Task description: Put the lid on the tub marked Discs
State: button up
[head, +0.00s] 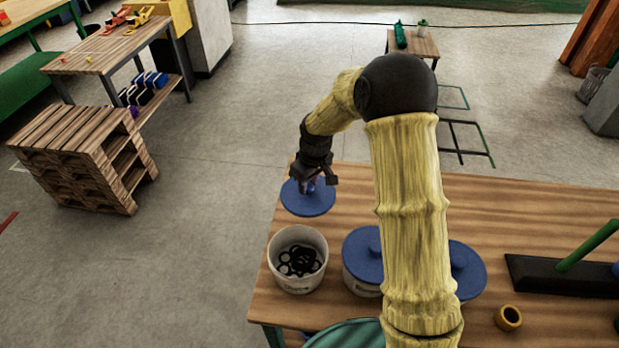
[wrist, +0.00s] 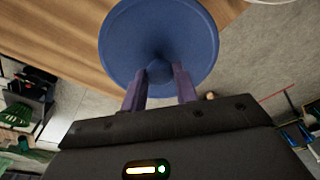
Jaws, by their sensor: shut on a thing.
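My gripper (head: 313,184) is shut on a round blue lid (head: 307,203) and holds it by its knob. In the wrist view the lid (wrist: 172,35) shows large beyond the fingers (wrist: 162,85). An open white tub (head: 297,281) with several black rings in it stands at the left edge of the wooden table. The print on its front is too small to read surely. The held lid is beyond this tub in the head view, apart from it. A second tub (head: 361,285) beside it wears a blue lid (head: 366,252).
Another blue lid (head: 467,271) shows right of my arm, which hides part of it. A small tan ring (head: 509,317) and a black stand with a green rod (head: 587,245) are on the table (head: 500,215). A pallet stack (head: 82,158) stands on the floor at left.

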jog(key=s+a+r+n+g+p, duration=0.1)
jog(key=s+r+n+p, duration=0.3)
jog(key=s+n+p, duration=0.3)
jog(key=s+a+r+n+g+p, duration=0.1)
jog(key=s+r+n+p, duration=0.3)
jog(key=s+n, duration=0.6)
jog(key=a+p, duration=0.1)
jog(key=p, duration=0.1)
jog(key=shift+s+a+p, duration=0.15)
jog(key=shift+s+p, duration=0.2)
jog(key=shift+p, duration=0.05)
notch_tip(320, 180, down, 6)
jog(key=b, duration=0.5)
jog(key=shift+f, duration=0.2)
jog(key=shift+f, duration=0.15)
dwell(2.0)
jog(key=o, duration=1.5)
